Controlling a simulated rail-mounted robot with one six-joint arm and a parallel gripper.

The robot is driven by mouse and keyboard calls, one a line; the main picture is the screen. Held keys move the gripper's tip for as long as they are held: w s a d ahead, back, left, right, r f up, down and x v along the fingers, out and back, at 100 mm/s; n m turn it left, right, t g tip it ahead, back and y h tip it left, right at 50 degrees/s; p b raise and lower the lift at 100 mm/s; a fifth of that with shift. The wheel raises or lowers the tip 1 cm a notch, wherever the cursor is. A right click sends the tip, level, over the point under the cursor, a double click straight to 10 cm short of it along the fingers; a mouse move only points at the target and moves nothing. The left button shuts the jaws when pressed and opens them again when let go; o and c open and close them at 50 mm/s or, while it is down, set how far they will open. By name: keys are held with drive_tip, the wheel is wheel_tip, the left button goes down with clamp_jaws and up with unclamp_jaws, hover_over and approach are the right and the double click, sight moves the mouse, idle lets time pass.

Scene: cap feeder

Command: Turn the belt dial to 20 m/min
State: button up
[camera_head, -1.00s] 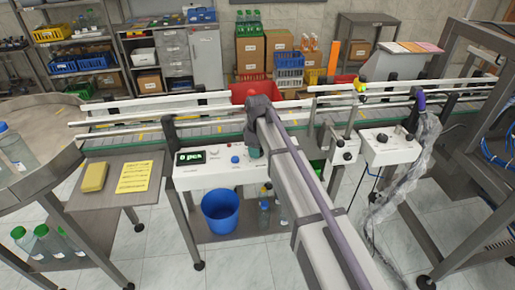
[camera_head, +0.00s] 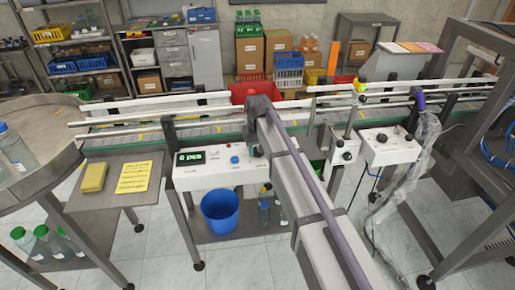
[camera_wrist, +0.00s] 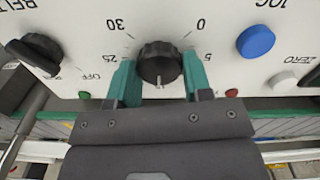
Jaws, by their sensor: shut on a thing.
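The belt dial (camera_wrist: 160,64) is a round black ribbed knob on a white control panel (camera_wrist: 210,62). The dial's white pointer is toward the bottom of the picture, between the 25 and 5 sides; the numbers there are hidden by my gripper. My gripper (camera_wrist: 159,80) has one teal finger on each side of the dial and is shut on it. In the head view my gripper (camera_head: 254,150) is over the panel (camera_head: 212,176), and my arm hides the dial.
A blue button (camera_wrist: 255,41) and a white ZERO button (camera_wrist: 283,81) are beside the dial. A black selector knob (camera_wrist: 37,53) is on the other side, near an OFF label. The counter display (camera_head: 190,158) reads 0 pcs. The conveyor (camera_head: 220,130) runs behind the panel.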

drive_tip(key=m, duration=0.4)
drive_tip(key=shift+d, duration=0.1)
drive_tip(key=shift+m, duration=1.9)
drive_tip(key=o, duration=0.9)
wheel_tip(320, 180, up, 11)
drive_tip(key=p, duration=1.1)
drive_tip(key=shift+f, duration=0.1)
